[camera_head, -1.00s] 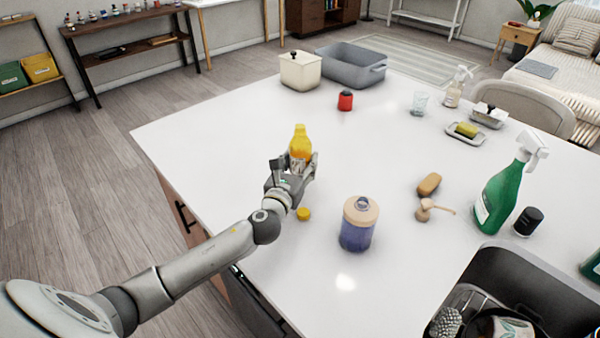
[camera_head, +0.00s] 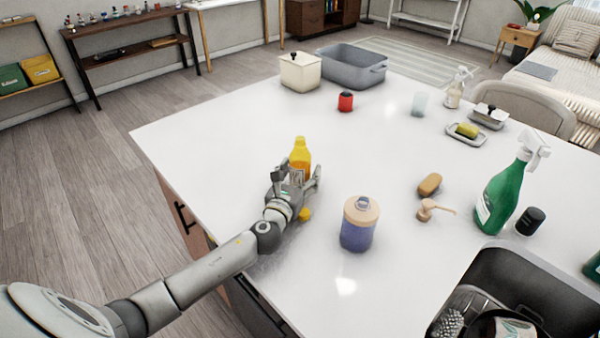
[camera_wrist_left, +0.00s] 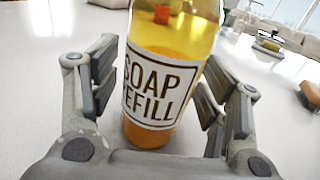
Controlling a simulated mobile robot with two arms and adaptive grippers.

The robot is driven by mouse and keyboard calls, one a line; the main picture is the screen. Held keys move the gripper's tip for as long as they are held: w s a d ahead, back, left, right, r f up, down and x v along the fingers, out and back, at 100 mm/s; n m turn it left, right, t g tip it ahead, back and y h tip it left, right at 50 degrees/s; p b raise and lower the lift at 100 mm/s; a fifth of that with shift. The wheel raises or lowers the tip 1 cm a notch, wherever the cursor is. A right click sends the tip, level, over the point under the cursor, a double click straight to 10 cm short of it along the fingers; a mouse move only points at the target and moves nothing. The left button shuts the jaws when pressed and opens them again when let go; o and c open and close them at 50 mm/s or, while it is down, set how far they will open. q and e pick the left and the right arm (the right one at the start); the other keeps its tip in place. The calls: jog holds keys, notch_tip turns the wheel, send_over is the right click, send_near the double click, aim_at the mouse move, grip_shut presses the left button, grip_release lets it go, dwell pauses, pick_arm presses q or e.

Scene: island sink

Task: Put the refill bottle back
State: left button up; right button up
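The refill bottle (camera_head: 300,158) is yellow-orange and stands upright on the white counter, as far as I can tell. In the left wrist view its "SOAP REFILL" label (camera_wrist_left: 158,85) faces me, and the bottle looks slightly tilted in the picture. My left gripper (camera_head: 299,180) is behind its near side with fingers spread on both sides of it. In the left wrist view the open fingers (camera_wrist_left: 160,95) show small gaps to the bottle. A small yellow cap (camera_head: 304,214) lies on the counter beside the gripper. My right gripper is not in view.
A sponge (camera_head: 430,184), a wooden scoop (camera_head: 428,211), a green spray bottle (camera_head: 500,197) and the sink (camera_head: 530,270) are further right. A red container (camera_head: 345,101), cream bin (camera_head: 299,74) and grey tub (camera_head: 345,70) stand behind.

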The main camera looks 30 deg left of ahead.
pick_arm(q)
jog(key=shift+r, duration=0.2)
jog(key=s, duration=0.3)
jog(key=s+d, duration=0.1)
jog(key=s, duration=0.3)
jog(key=s+b, duration=0.1)
jog(key=s, duration=0.2)
jog(key=shift+s+d, duration=0.25)
jog(key=shift+s, duration=0.7)
